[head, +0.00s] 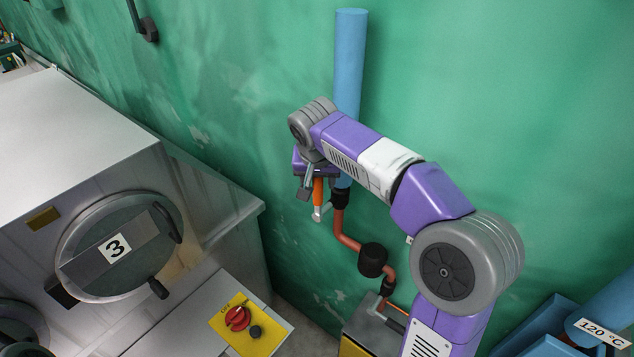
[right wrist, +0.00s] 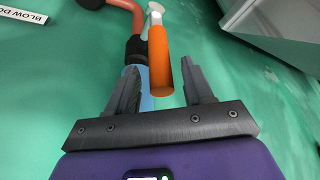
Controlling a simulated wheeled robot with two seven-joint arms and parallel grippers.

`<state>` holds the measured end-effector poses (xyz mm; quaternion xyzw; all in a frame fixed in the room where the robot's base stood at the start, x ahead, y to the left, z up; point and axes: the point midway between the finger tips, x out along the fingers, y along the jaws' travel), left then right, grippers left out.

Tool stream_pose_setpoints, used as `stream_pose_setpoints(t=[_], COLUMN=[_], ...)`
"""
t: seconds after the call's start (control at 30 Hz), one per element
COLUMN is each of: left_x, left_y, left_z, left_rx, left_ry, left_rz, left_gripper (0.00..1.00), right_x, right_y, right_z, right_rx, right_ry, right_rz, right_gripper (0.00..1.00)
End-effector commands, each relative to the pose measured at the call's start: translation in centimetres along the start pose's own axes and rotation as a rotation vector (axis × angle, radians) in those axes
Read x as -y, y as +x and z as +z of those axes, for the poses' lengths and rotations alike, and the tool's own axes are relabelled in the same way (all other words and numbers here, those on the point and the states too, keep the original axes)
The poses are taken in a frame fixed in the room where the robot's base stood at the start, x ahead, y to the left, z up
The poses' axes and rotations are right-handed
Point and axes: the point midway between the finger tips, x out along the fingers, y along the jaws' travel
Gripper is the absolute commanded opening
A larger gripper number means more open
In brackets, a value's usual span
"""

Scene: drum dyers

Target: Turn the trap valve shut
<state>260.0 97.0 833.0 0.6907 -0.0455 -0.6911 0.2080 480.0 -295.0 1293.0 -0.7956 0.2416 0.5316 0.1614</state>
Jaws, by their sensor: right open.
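The trap valve has an orange lever handle (head: 318,191) with a pale metal end (head: 321,211), beside a black pipe fitting. The orange handle hangs upright close to the wall pipe. My right gripper (head: 312,188) points down at it, with the far finger partly hidden. My left gripper is not in view.
A blue vertical pipe (head: 349,65) stands behind my right arm. A copper pipe (head: 346,240) with a black round part (head: 372,260) runs below the valve. A steel drum machine (head: 190,200) numbered 3 and a yellow panel with a red knob (head: 237,318) are at left.

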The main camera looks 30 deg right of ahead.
Motion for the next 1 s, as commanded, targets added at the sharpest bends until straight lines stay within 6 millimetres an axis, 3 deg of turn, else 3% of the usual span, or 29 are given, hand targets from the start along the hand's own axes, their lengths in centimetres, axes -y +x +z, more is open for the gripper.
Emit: stream_pose_setpoints(t=[0.2,0.53,0.87,1.0], left_x=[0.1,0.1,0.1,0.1], left_y=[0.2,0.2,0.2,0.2], left_z=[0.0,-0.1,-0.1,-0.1], left_rx=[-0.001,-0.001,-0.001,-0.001], left_ry=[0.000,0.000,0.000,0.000], left_rz=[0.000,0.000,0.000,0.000], left_gripper=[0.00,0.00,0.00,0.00], right_x=[0.0,0.0,0.0,0.0], right_y=[2.4,2.7,2.7,2.6], right_z=[0.0,0.0,0.0,0.0], right_rx=[0.001,0.000,0.000,-0.001], right_ry=[0.001,0.001,0.001,0.001], right_rz=[0.001,0.000,0.000,0.000], right_gripper=[0.52,0.50,0.00,0.00])
